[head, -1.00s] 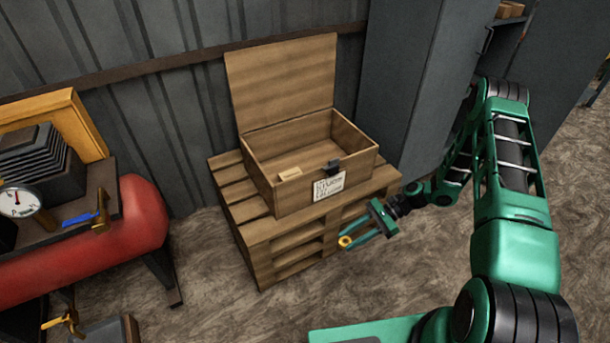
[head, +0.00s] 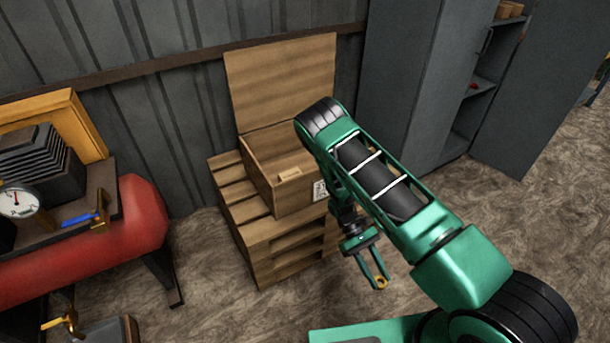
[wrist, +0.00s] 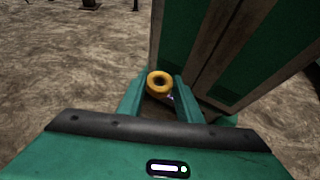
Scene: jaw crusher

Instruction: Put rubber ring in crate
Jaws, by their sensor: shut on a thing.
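My gripper (head: 380,281) is shut on a small yellow rubber ring (head: 381,283), held at its fingertips above the floor, to the right of and in front of the pallets. In the wrist view the ring (wrist: 160,84) sits between the two green fingers of my gripper (wrist: 160,88). The wooden crate (head: 262,186) stands on the pallets with its lid (head: 280,80) raised against the wall. A small light block (head: 290,174) lies inside the crate. My arm hides the crate's right side and part of its front label (head: 319,190).
Stacked wooden pallets (head: 262,243) bear the crate. A red compressor tank (head: 130,225) stands at the left. A grey cabinet (head: 400,70) with an open door (head: 540,90) stands right of the crate. Bare floor (head: 250,315) lies in front.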

